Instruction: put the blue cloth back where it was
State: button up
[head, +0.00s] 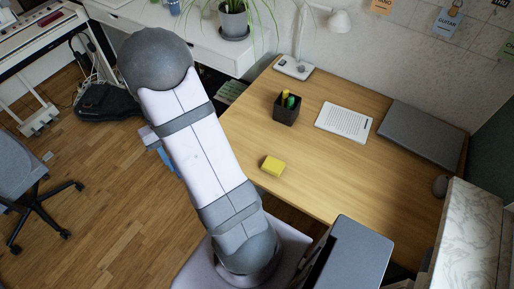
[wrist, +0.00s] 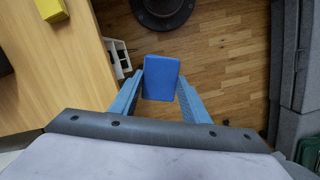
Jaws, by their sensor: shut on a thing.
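The blue cloth (wrist: 161,78) shows in the wrist view as a flat blue rectangle between my two fingers. My gripper (wrist: 160,88) is shut on it and holds it over the wooden floor, off the edge of the desk. In the head view my gripper (head: 150,138) is mostly hidden behind my arm, and a bit of the blue cloth (head: 166,158) shows at the arm's left side. The wooden desk (head: 320,175) is to the right of my arm. A yellow sponge (head: 272,166) lies near its front left edge.
The desk bears a black pen holder (head: 286,110), a white sheet or tablet (head: 343,122), a closed laptop (head: 420,133) and a mouse (head: 440,186). A white table with a plant (head: 233,20) stands behind. An office chair (head: 30,185) is at left. Much of the desk's middle is clear.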

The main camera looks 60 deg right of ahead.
jog(key=s+d+f+m+b, duration=0.25)
jog(key=s+d, duration=0.25)
jog(key=d, duration=0.3)
jog(key=s+d+f+m+b, duration=0.1)
jog(key=s+d+f+m, duration=0.2)
jog(key=d, duration=0.5)
jog(key=s+d+r+n+b, duration=0.2)
jog(key=s+d+r+n, duration=0.2)
jog(key=s+d+n, duration=0.6)
jog(key=shift+s+d+r+h+b, duration=0.2)
jog(key=shift+s+d+h+b, duration=0.15)
jog(key=shift+s+d, duration=2.65)
jog(key=shift+a+f, duration=0.1)
jog(key=shift+f+p, duration=0.7)
jog(key=shift+f, duration=4.2)
